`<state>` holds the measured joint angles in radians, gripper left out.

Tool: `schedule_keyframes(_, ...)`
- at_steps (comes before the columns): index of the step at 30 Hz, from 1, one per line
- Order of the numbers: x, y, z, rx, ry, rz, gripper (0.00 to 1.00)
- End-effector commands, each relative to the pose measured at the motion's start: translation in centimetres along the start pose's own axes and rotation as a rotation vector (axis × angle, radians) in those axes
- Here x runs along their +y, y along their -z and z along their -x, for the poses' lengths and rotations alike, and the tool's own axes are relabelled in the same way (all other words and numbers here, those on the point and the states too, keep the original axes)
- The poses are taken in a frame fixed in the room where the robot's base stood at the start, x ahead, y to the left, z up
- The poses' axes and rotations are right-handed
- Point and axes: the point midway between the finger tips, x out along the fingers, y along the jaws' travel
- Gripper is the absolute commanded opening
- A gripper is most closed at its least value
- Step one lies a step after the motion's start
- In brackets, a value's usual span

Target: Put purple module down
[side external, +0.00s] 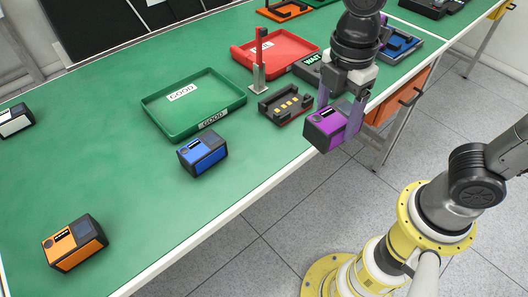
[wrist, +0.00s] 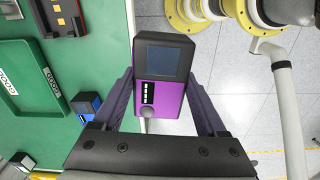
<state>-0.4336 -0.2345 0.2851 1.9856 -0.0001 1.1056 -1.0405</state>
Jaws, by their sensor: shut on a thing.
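The purple module (side external: 324,128) is a box with purple sides, a dark end and a small screen. My gripper (side external: 340,116) is shut on it, one finger on each side, and holds it in the air around the table's front edge. In the wrist view the module (wrist: 166,98) sits between the two fingers (wrist: 160,104), its dark screen end away from the palm. Floor shows behind its right part and green table behind its left. Its underside is hidden.
A dark cradle with gold contacts (side external: 285,105) is left of my gripper, beside an upright red-topped post (side external: 260,62). A green GOOD tray (side external: 160,128), a red tray (side external: 250,50) and a WAIT sign (side external: 309,62) stand nearby. Blue (side external: 202,154) and orange (side external: 75,243) modules sit on the table.

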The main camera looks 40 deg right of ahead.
Motion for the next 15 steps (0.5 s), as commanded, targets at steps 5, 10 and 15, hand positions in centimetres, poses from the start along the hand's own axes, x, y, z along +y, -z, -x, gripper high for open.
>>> schedule_keyframes(5, 1.1, 0.6, -0.6, -0.001, 0.001, -0.001, 0.06)
schedule_keyframes(10, 4.2, 2.4, -2.3, -0.002, 0.004, -0.002, 0.06)
schedule_keyframes(15, 7.5, 4.4, -3.9, -0.001, 0.002, -0.002, 0.06)
